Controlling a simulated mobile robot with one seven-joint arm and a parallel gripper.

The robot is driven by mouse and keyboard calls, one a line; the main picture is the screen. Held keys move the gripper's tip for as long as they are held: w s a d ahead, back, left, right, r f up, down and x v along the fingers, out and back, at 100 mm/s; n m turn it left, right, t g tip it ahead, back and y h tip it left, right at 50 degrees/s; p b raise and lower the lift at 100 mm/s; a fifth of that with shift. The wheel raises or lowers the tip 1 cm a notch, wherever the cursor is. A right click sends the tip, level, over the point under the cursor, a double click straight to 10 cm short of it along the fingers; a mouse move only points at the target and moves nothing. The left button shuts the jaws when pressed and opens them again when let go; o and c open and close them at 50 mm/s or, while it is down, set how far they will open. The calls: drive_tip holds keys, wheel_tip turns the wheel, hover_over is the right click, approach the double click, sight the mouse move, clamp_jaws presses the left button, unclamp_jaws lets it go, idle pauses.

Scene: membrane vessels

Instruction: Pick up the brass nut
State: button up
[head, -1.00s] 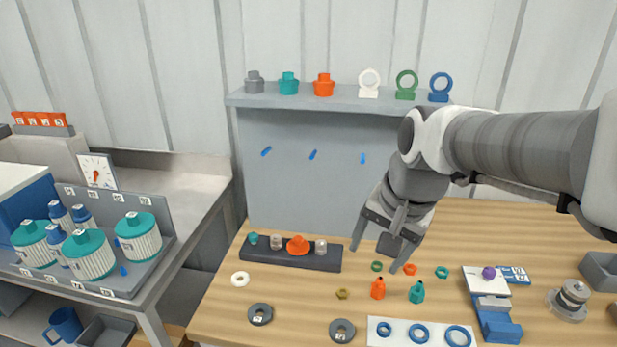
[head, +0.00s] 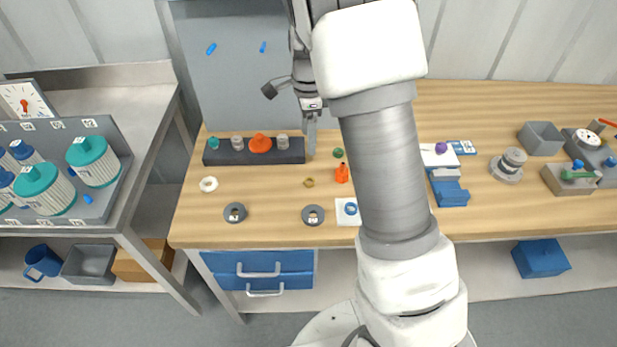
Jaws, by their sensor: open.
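The brass nut (head: 309,182) is a small gold-coloured ring lying flat on the wooden bench top, left of an orange bottle-shaped piece (head: 342,173). My gripper (head: 311,138) points down above the bench, behind the nut in the picture and near the right end of the dark rack. Its fingers appear edge-on, one nearly hiding the other. It is open, and I see nothing held in it. The nut is in plain view and apart from the fingers.
The dark rack (head: 227,157) holds small teal, grey and orange pieces. Two grey rings (head: 235,212) (head: 313,215), a white ring (head: 208,184) and a green ring (head: 338,153) lie around the nut. My arm hides part of the bench to the right.

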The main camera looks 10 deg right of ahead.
wheel_tip(320, 180, down, 11)
drive_tip(key=shift+r, duration=0.15)
drive_tip(key=f, duration=0.5)
drive_tip(key=shift+w+d, duration=0.2)
drive_tip(key=shift+r, duration=0.1)
drive_tip(key=shift+c, duration=0.3)
clamp_jaws()
